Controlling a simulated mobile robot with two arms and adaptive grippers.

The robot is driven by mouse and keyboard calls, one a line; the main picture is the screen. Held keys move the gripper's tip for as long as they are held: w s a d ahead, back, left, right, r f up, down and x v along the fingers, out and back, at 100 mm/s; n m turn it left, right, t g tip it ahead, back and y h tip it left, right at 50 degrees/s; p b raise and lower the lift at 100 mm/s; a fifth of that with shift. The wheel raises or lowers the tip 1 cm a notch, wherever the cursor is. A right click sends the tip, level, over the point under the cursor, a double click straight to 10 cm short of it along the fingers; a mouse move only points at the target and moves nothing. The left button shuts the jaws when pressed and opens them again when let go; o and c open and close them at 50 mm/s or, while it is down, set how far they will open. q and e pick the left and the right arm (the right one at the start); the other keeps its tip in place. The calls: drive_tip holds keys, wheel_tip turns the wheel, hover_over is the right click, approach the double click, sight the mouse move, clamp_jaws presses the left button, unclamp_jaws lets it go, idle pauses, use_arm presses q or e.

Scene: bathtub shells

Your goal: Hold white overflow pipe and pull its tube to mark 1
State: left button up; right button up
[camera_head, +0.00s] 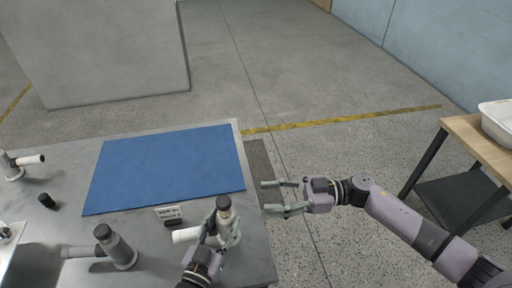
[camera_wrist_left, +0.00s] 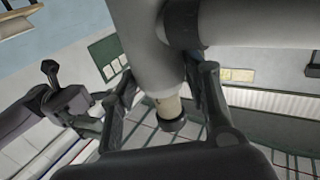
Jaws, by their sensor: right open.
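The white overflow pipe (camera_head: 235,238) stands on the table near its right front edge, with a dark cap on top. Its white tube (camera_head: 184,236) points left. My left gripper (camera_head: 210,238) is at the pipe from the front, with fingers on both sides of it. In the left wrist view the pipe (camera_wrist_left: 150,50) comes down between the fingers, with a cream part and a dark end below. Whether both fingers press on it cannot be told. My right gripper (camera_head: 275,197) is open and empty, right of the table edge. I cannot make out mark 1.
A blue mat (camera_head: 165,168) covers the table's back. A small block with a light label (camera_head: 168,213) lies left of the pipe. A grey pipe (camera_head: 118,248) stands at the front left; another white one (camera_head: 15,168) is at the far left. A wooden table (camera_head: 482,138) with a white bin (camera_head: 497,120) stands right.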

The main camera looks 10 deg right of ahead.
use_arm(q)
drive_tip(key=o, duration=0.5)
drive_tip(key=shift+c, duration=0.2)
